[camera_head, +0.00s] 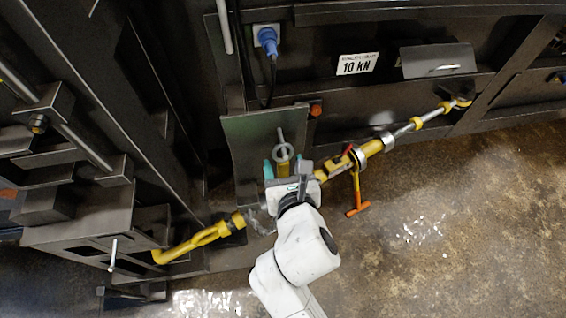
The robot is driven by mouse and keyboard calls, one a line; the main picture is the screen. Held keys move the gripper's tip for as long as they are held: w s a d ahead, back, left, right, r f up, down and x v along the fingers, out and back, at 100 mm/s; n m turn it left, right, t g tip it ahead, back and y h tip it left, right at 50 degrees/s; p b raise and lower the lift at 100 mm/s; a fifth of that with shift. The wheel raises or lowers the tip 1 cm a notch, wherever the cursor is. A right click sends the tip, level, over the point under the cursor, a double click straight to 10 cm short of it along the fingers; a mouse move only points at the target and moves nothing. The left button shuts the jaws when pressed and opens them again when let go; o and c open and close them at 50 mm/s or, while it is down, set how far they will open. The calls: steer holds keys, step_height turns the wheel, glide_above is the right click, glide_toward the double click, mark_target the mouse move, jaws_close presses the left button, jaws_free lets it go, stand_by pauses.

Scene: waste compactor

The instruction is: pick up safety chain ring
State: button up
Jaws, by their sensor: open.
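My gripper (284,168) is open, with its teal fingertips pointing away toward a dark upright plate. A grey ring (283,151) with a thin pin above it and a yellow piece below shows between the fingertips. I cannot tell whether the fingers touch it or how far off it is. A yellow load binder (338,164) runs diagonally behind my gripper, with its middle hidden.
An orange T-handle (357,209) hangs from the binder. The dark plate (250,135) stands behind my gripper. Dark compactor steelwork fills the left and back, with a blue plug (268,40) and a "10 KN" label (357,64). The floor (460,220) at right is clear.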

steer(key=shift+x, duration=0.9)
steer(key=shift+r, duration=0.1)
jaws_close()
